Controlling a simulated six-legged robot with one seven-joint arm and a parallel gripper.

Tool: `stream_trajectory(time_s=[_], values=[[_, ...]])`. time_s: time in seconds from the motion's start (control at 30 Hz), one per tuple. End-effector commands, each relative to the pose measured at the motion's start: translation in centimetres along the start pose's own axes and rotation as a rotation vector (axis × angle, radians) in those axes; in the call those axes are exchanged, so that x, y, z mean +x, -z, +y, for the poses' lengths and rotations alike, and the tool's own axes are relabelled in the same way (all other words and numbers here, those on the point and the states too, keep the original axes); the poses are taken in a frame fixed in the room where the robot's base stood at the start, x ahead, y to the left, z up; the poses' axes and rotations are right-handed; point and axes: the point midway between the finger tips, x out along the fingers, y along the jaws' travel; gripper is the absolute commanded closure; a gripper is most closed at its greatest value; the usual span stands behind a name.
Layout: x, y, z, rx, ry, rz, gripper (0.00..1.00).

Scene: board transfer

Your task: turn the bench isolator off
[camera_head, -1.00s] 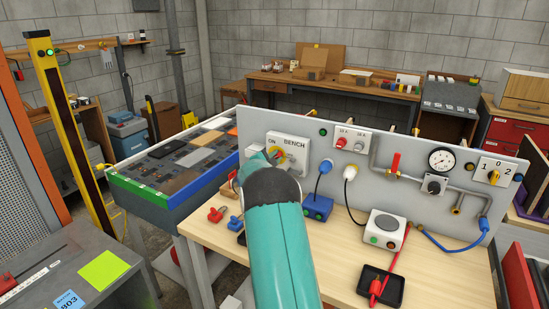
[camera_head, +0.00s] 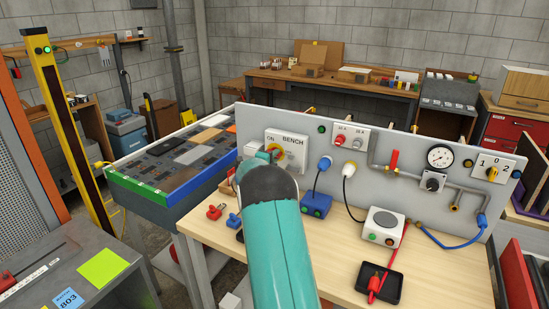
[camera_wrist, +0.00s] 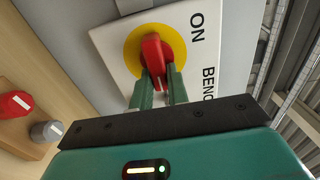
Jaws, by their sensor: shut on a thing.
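The bench isolator is a pale plate (camera_head: 297,160) marked ON and BENCH on the grey panel, left part. In the wrist view the plate (camera_wrist: 188,58) carries a yellow disc (camera_wrist: 132,50) with a red rotary handle (camera_wrist: 151,50). My gripper (camera_wrist: 160,84) has its two green fingers on either side of the red handle, shut on it. The handle's long side runs up and down in the wrist view, with ON to its upper right. In the body view my teal arm hides most of the gripper and part of the handle.
The grey panel (camera_head: 390,208) also bears a gauge (camera_head: 440,157), pipes and a 1-0-2 switch (camera_head: 493,172). A blue box (camera_head: 316,205), a white box with buttons (camera_head: 383,227) and a black tray (camera_head: 365,290) sit on the wooden bench (camera_head: 330,262).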

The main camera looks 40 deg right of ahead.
Motion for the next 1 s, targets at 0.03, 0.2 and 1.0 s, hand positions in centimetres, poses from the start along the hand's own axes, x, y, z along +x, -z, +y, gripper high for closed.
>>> stream_trajectory(time_s=[0.03, 0.2, 1.0], values=[[-0.1, -0.1, 0.1, 0.005, -0.002, -0.001, 1.00], [-0.1, -0.1, 0.1, 0.009, -0.002, -0.001, 1.00], [-2.0, -0.1, -0.1, 0.005, -0.001, -0.003, 0.62]])
